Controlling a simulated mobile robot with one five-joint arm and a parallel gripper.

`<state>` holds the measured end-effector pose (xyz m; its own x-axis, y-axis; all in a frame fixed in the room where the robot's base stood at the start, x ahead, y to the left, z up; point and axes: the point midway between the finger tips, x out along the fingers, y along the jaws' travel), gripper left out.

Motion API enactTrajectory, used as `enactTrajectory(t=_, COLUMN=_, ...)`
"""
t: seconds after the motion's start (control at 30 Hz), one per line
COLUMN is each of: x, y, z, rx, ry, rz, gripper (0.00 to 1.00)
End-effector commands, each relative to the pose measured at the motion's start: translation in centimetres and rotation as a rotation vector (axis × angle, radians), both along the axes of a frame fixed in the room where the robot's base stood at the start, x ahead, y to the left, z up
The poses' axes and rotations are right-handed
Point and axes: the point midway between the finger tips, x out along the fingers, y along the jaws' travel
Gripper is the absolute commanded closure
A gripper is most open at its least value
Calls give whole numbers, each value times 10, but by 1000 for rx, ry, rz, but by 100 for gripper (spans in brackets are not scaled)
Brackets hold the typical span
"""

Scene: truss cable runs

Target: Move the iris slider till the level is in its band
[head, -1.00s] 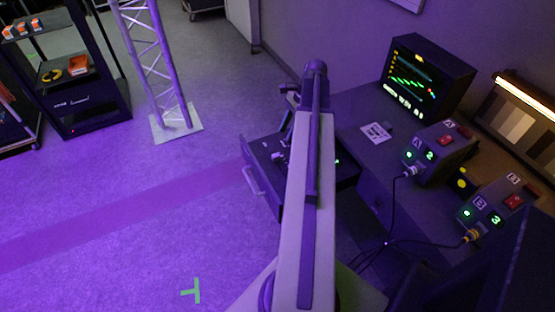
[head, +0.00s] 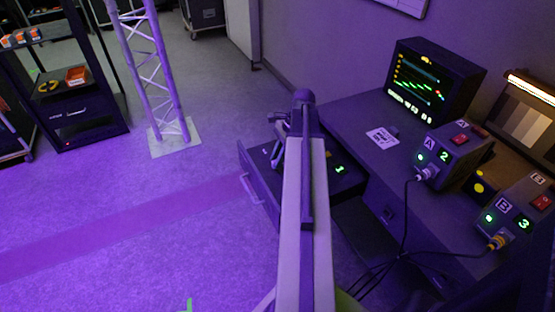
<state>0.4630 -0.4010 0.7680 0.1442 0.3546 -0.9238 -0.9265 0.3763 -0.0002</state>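The monitor (head: 433,82) on the desk shows a green trace, a small red mark at its right and a yellow mark at the top. An open drawer (head: 252,186) sticks out at the desk's left end, with a dark panel inside and a green lit digit (head: 340,169). The iris slider cannot be made out; my arm covers the middle of the drawer. My arm reaches over the drawer, and my gripper (head: 278,150) seems to be at its far end, low over the panel. Its fingers are too small and partly hidden to tell open from shut.
Box A (head: 455,152) and box B (head: 522,212) stand on the desk with cables hanging from them. A grey chart (head: 520,115) under a lamp is behind them. A truss (head: 158,75) on a white base stands left of the drawer.

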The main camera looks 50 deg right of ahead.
Motion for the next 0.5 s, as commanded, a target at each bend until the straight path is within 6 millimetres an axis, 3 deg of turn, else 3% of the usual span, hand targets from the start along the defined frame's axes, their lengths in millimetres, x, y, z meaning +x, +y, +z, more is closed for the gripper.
enactTrajectory(t=0.03, x=0, y=0, z=0, rx=0, ry=0, rz=0, gripper=88)
enactTrajectory(t=0.13, x=0, y=0, z=0, rx=0, ry=0, rz=0, gripper=100)
enactTrajectory(t=0.5, x=0, y=0, z=0, rx=0, ry=0, rz=0, gripper=100)
